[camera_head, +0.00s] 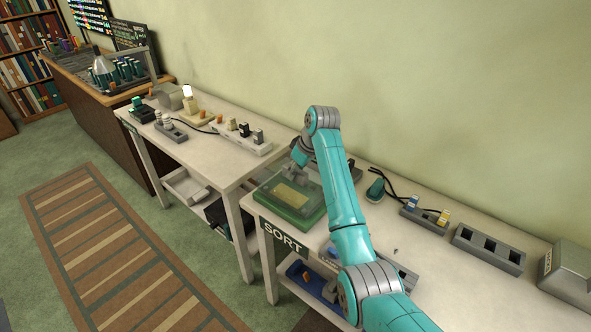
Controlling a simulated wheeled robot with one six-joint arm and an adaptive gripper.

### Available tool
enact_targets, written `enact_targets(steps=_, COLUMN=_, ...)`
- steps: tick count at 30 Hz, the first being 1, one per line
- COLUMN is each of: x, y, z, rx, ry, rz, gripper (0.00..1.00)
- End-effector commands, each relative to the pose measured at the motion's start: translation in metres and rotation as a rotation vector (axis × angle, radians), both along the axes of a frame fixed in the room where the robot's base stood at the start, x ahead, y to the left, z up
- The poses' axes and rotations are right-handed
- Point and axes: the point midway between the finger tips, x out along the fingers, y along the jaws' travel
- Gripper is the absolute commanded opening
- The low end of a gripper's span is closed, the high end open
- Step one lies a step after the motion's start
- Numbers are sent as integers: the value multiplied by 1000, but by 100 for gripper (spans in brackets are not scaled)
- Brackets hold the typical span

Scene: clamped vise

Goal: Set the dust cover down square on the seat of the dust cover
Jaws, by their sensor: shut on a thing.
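The dust cover (306,181) is a clear, see-through box at the left end of the SORT table. It shows over a green base, its seat (283,209), with a yellow block (292,195) visible through it. My gripper (299,161) is at the top of the cover and is shut on it, with the fingertips small and partly hidden by my teal arm. From this view I cannot tell whether the cover's lower rim touches the seat or hangs slightly above it, nor whether it is exactly square.
A dark green rounded device (375,188) with a cable lies right of my arm. A grey holder with blue and yellow plugs (426,216), an empty slotted grey block (488,249) and a grey box (569,271) stand further right. A second table (215,160) is at left.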

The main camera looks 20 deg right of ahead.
Motion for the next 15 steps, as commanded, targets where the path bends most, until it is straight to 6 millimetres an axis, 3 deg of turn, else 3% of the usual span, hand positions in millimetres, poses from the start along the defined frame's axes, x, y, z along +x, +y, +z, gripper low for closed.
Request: enact_targets(steps=15, x=0, y=0, z=-11, rx=0, ry=-1, rz=0, gripper=0)
